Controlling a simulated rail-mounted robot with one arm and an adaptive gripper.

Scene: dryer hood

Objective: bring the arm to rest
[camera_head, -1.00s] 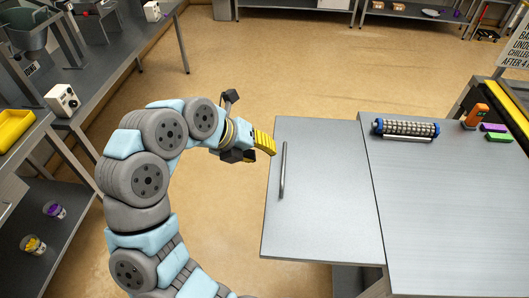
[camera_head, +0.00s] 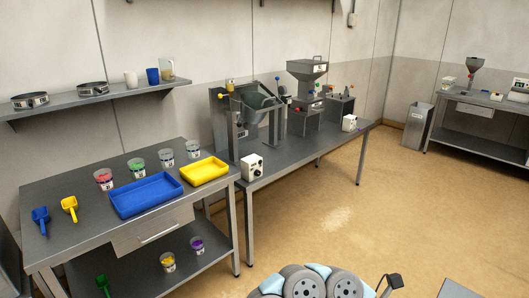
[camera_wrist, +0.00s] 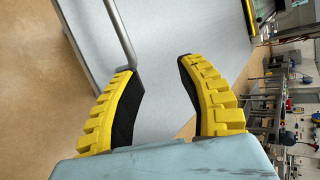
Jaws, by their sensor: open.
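My gripper (camera_wrist: 162,85) shows in the wrist view with its two yellow-backed, black-padded fingers spread apart and nothing between them. Beyond the fingers is a grey metal panel (camera_wrist: 185,40) with a bar handle (camera_wrist: 121,30). The left finger's tip appears close to the handle's end; I cannot tell whether they touch. In the head view only the upper links of my arm show at the bottom edge, and the gripper's fingers are out of the frame.
A metal table (camera_head: 75,195) at left holds a blue tray (camera_head: 146,195), a yellow tray (camera_head: 204,170), scoops and several jars. A second bench (camera_head: 300,150) carries machines, including a hopper (camera_head: 307,68). The floor (camera_head: 335,215) between the benches is clear.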

